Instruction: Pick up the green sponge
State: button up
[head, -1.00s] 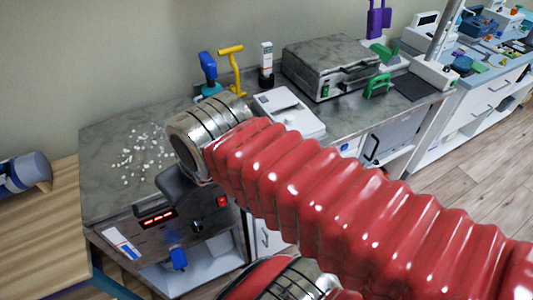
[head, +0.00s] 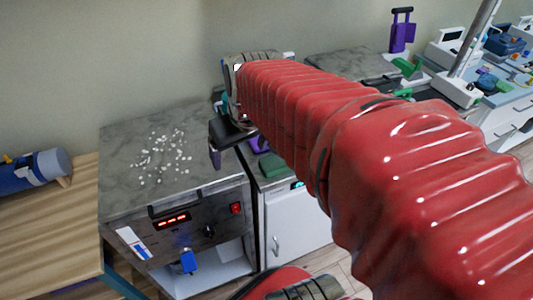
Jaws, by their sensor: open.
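A dark green block (head: 271,166), which looks like the green sponge, lies on the counter near its front edge, just right of the grey marbled top. My red arm passes close above it and hides part of the counter around it. My gripper (head: 217,150) is open, with dark fingers pointing down to the left of the block and apart from it. Nothing shows between the fingers, though the arm partly hides them.
White pellets (head: 160,157) lie scattered on the marbled top. A purple item (head: 259,144) sits behind the green block. A purple stand (head: 401,32) and a green item (head: 407,66) are farther right. A blue cylinder (head: 35,170) lies on the wooden table at left.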

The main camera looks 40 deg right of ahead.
jog(key=shift+o, duration=1.4)
jog(key=d+f+m+g, duration=0.1)
jog(key=d+f, duration=0.2)
jog(key=d, duration=1.1)
jog(key=shift+w+f, duration=0.2)
jog(key=shift+f, duration=0.2)
send_over(276, 161)
jog(key=s, duration=0.2)
jog(key=shift+w+a+f, duration=0.15)
jog(key=shift+f, duration=1.95)
jog(key=shift+w+a+f, duration=0.1)
jog(key=shift+f, duration=1.95)
jog(key=shift+x, duration=2.6)
jog(key=shift+s, duration=0.1)
jog(key=shift+c, duration=0.3)
